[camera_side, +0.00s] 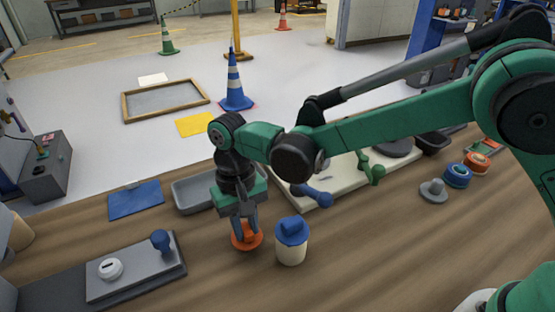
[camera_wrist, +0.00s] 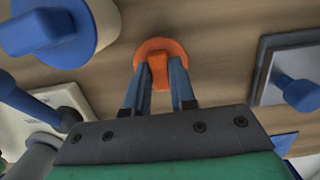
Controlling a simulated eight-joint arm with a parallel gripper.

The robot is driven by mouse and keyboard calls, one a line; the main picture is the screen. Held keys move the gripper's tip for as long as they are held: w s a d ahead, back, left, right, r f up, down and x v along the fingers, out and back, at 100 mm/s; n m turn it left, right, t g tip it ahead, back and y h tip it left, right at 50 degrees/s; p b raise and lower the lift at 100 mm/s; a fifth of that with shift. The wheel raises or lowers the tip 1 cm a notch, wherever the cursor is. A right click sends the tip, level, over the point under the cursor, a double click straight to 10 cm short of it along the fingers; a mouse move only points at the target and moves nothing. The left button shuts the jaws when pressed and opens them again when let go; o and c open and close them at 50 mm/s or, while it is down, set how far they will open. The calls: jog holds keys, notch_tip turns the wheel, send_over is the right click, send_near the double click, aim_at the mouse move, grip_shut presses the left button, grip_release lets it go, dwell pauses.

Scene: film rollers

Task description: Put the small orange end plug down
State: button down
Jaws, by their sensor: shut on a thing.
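The small orange end plug (camera_side: 247,239) is at my gripper's fingertips, low over the wooden table or touching it; I cannot tell which. In the wrist view the plug (camera_wrist: 153,50) shows a round orange flange and a raised grip. My gripper (camera_side: 241,226) points down and is shut on this grip, with one finger on each side. The fingers also show in the wrist view (camera_wrist: 160,82). The fingers hide part of the plug.
A cream roller with a blue cap (camera_side: 292,232) stands close to the right of the plug. A grey tray (camera_side: 183,195) lies behind my gripper. A grey plate with a blue knob (camera_side: 161,241) lies at left. Bare wood shows in front.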

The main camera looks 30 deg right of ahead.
jog(key=c, duration=0.7)
grip_release()
jog(key=shift+f, duration=0.1)
notch_tip(320, 180, up, 12)
jog(key=w, duration=0.2)
jog(key=s+d+r+t+y, duration=0.1)
jog(key=d+r+t, duration=0.1)
jog(key=d, duration=0.4)
jog(key=s+d+r+t, duration=0.1)
jog(key=s+d+t, duration=0.1)
jog(key=d, duration=0.4)
jog(key=s+d+f+t, duration=0.1)
jog(key=s+d, duration=0.1)
jog(key=d, duration=0.1)
jog(key=s+d+f+t, duration=0.1)
jog(key=s+d+t, duration=0.1)
jog(key=d, duration=0.1)
jog(key=s+d+f+t, duration=0.1)
jog(key=s+d, duration=0.1)
jog(key=d, duration=0.1)
jog(key=shift+f+h, duration=0.15)
jog(key=shift+h, duration=0.25)
jog(key=shift+o, duration=1.1)
jog(key=shift+s+d+f+t, duration=0.15)
jog(key=shift+d+f+t, duration=0.05)
jog(key=shift+t, duration=0.1)
jog(key=shift+o, duration=1.2)
jog(key=shift+f, duration=0.1)
